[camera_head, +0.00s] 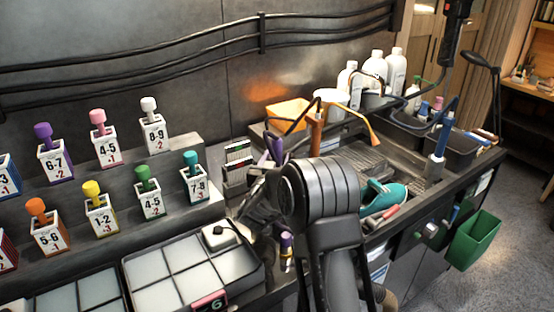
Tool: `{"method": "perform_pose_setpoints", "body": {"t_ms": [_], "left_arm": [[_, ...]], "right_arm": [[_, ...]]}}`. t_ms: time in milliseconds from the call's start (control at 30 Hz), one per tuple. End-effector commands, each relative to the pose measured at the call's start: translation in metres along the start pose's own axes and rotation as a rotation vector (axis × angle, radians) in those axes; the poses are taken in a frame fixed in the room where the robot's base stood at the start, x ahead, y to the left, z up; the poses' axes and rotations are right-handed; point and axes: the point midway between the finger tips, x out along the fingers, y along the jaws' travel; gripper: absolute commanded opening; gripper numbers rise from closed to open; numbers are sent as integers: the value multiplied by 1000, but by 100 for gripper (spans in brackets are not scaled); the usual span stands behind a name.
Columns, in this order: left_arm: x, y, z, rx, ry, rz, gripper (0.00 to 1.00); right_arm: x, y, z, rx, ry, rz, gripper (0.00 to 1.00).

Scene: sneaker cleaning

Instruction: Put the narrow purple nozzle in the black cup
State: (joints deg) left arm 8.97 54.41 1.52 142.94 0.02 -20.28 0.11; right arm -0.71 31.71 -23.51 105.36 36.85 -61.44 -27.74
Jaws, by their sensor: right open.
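My right gripper (260,205) is open at the centre, largely hidden by my thick dark wrist. A slim purple piece (275,148) stands upright just beyond it; I cannot tell whether it is the narrow nozzle or what holds it. Another small purple-topped piece (287,242) shows below the gripper, beside my forearm, partly hidden. A purple-topped piece (43,131) stands in a white block marked 6-7 on the left rack. No black cup can be made out clearly; the area around the gripper is dark and cluttered. My left gripper is not in view.
Several colour-topped blocks stand on the stepped grey rack (125,178) at left. A divided tray (165,275) lies in front. White bottles (374,66), a teal shoe (385,195) and a sink area (425,165) are to the right. A green bin (474,240) hangs at the bench's right end.

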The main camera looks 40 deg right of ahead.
Motion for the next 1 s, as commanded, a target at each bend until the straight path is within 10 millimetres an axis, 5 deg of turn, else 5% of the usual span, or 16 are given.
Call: {"method": "perform_pose_setpoints", "body": {"t_ms": [167, 600, 1000], "left_arm": [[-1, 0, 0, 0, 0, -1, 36], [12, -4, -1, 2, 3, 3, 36], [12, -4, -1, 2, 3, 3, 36]], "right_arm": [[-4, 0, -2, 1, -1, -1, 50], [-69, 0, -2, 2, 0, -1, 50], [-75, 0, -3, 0, 0, 0, 50]]}}
